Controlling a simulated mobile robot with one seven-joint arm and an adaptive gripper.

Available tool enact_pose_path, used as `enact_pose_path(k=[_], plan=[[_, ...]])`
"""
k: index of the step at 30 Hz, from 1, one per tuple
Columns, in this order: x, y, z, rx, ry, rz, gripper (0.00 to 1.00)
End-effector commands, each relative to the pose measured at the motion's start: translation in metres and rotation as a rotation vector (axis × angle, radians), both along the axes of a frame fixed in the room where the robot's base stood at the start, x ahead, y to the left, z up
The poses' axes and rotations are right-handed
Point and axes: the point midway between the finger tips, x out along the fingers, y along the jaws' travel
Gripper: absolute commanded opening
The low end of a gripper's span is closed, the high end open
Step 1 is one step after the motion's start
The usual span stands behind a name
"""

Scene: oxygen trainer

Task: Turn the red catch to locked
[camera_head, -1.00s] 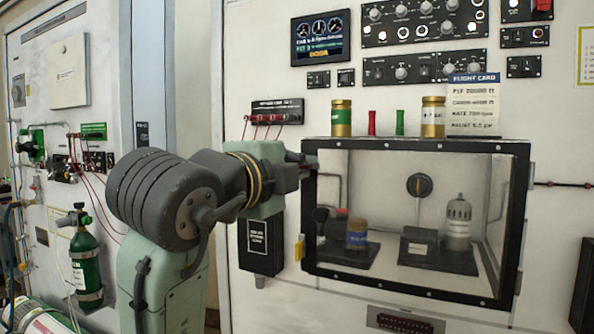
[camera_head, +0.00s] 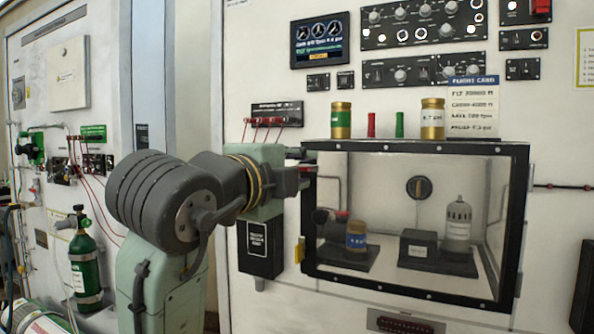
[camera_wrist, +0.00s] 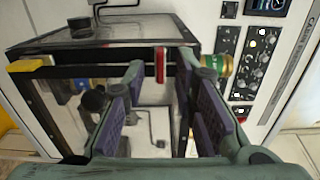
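The red catch (camera_wrist: 160,65) is a narrow red bar on the black frame of the clear-fronted box. In the wrist view it stands upright in the picture, just beyond and between my fingertips. My gripper (camera_wrist: 160,78) is open, with one finger on each side of the catch's line and a gap between them. I cannot tell whether either finger touches it. In the head view my gripper (camera_head: 301,166) is at the upper left corner of the box (camera_head: 420,146), and a small bit of red shows there. The arm hides most of the catch in that view.
A yellow latch (camera_head: 299,250) sits lower on the box's left edge. A gold-and-green canister (camera_head: 341,120) stands on the box top near my gripper, beside red and green pegs. A switch strip with red leads (camera_head: 277,113) is above my arm.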

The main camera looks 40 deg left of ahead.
Motion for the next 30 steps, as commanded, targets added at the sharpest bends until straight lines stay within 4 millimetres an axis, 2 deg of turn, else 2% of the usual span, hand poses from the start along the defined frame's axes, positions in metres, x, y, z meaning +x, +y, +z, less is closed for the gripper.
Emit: enact_pose_path(k=[7, 10, 24, 30], plan=[[-0.002, 0.000, 0.000, -0.001, -0.001, 0.001, 0.26], [-0.009, -0.002, 0.001, 0.000, -0.002, 0.002, 0.26], [-0.098, -0.023, 0.001, 0.000, -0.002, 0.003, 0.26], [-0.115, -0.028, 0.000, 0.000, -0.001, 0.001, 0.26]])
